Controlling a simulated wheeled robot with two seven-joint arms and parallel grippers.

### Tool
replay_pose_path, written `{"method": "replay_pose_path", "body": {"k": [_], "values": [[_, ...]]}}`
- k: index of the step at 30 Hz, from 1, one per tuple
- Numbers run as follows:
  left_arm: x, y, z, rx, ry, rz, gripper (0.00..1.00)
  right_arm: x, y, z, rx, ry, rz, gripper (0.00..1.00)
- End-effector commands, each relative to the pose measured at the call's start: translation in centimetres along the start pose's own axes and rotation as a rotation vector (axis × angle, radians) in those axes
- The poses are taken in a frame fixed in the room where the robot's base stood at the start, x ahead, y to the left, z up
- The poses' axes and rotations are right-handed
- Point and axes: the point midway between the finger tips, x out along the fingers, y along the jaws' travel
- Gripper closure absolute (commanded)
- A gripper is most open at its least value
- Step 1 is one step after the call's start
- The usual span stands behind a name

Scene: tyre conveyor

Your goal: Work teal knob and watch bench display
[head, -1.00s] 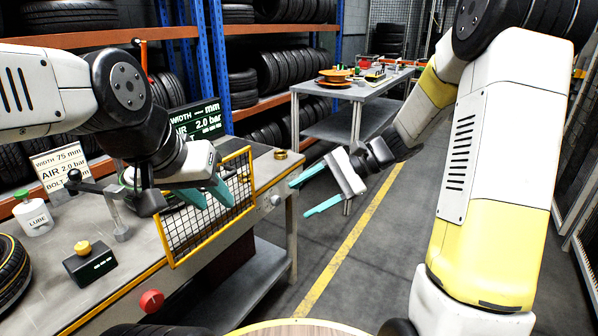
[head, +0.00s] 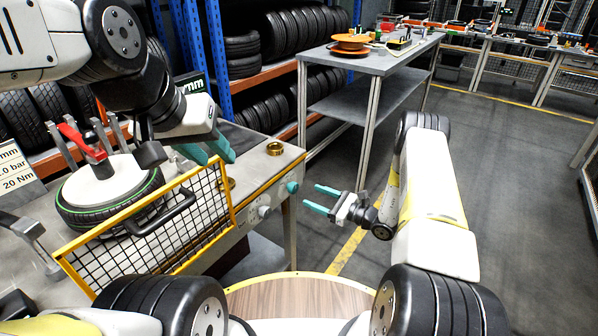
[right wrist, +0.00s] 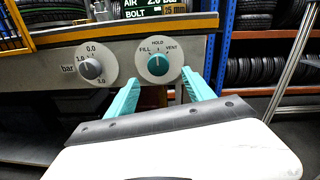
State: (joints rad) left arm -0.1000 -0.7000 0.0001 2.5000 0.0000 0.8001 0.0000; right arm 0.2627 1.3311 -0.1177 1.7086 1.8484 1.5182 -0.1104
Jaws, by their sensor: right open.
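The teal knob (head: 292,187) is on the front of the grey bench at its right end. In the right wrist view the teal knob (right wrist: 158,65) sits on a white dial marked FILL, HOLD and VENT, its mark up towards HOLD. My right gripper (head: 311,197) is open, its teal fingers facing the knob with a gap in front of it; its fingertips (right wrist: 160,78) flank the knob in the wrist picture. The bench display (right wrist: 158,8) is cut off at the top, showing AIR and BOLT lines; my left arm hides most of it in the head view. My left gripper (head: 219,157) is open above the mesh guard.
A grey knob (right wrist: 90,68) with a bar scale is left of the teal one. A yellow-framed mesh guard (head: 150,228) stands before a tyre (head: 110,190) on the bench. A brass ring (head: 274,149) lies on the bench top. A second table (head: 375,62) stands behind.

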Motion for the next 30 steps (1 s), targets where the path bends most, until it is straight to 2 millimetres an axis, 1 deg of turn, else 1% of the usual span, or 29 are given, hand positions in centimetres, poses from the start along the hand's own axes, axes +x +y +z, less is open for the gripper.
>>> {"method": "replay_pose_path", "body": {"k": [6,12,17,24,26,27,29,30], "values": [[0.0,0.0,0.0,0.000,0.000,0.000,0.64,3.5,0.2,0.1,-0.001,0.000,0.007,0.39],[0.0,0.0,0.0,0.000,0.000,0.000,0.64,6.3,0.1,0.1,-0.002,-0.001,0.005,0.39],[0.0,0.0,0.0,0.000,0.000,0.000,0.64,7.2,0.1,0.1,-0.001,0.000,0.004,0.39],[0.0,0.0,0.0,0.000,0.000,0.000,0.64,7.3,0.1,0.1,-0.001,0.000,0.004,0.39],[0.0,0.0,0.0,0.000,0.000,0.000,0.64,7.3,0.1,0.1,-0.001,0.000,0.004,0.49],[0.0,0.0,0.0,0.000,0.000,0.000,0.64,7.2,0.1,0.1,-0.001,0.000,0.004,0.56],[0.0,0.0,0.0,0.000,0.000,0.000,0.64,7.2,0.1,0.1,-0.001,0.000,0.004,0.68],[0.0,0.0,0.0,0.000,0.000,0.000,0.64,7.2,0.1,0.1,-0.001,0.000,0.004,0.76]]}}
